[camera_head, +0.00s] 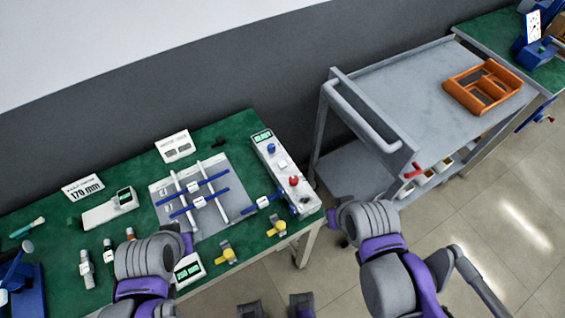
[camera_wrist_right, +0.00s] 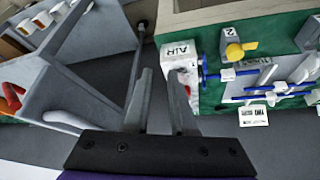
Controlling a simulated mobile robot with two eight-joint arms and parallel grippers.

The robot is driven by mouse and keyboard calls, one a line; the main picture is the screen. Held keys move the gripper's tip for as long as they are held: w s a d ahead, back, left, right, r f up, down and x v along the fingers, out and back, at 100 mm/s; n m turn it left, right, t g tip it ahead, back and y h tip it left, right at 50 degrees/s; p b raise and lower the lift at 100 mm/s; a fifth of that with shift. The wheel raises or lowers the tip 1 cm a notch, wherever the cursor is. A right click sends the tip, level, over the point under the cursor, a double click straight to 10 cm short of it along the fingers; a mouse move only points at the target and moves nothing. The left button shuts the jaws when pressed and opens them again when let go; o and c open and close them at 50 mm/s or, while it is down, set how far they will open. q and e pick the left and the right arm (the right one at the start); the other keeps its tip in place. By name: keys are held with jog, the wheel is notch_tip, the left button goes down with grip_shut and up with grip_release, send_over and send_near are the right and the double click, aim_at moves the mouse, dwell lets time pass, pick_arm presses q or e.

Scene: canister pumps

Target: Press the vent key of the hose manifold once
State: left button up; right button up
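The hose manifold, a long white box (camera_head: 298,196), lies along the right end of the green table. Its top carries a lit green display (camera_head: 262,136), a blue knob (camera_head: 271,148), a white square key (camera_head: 282,163) and a red knob (camera_head: 293,180). No key lettering is readable.
A blue-and-white hose rack on a grey plate (camera_head: 207,228) lies left of the manifold. Yellow valves (camera_head: 278,228) stand in front. A grey cart (camera_head: 400,95) with an orange tray (camera_head: 468,100) stands to the right, across a floor gap. A white sign (camera_head: 175,147) stands behind.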

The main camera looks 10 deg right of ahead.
grip_shut()
dwell(1.3)
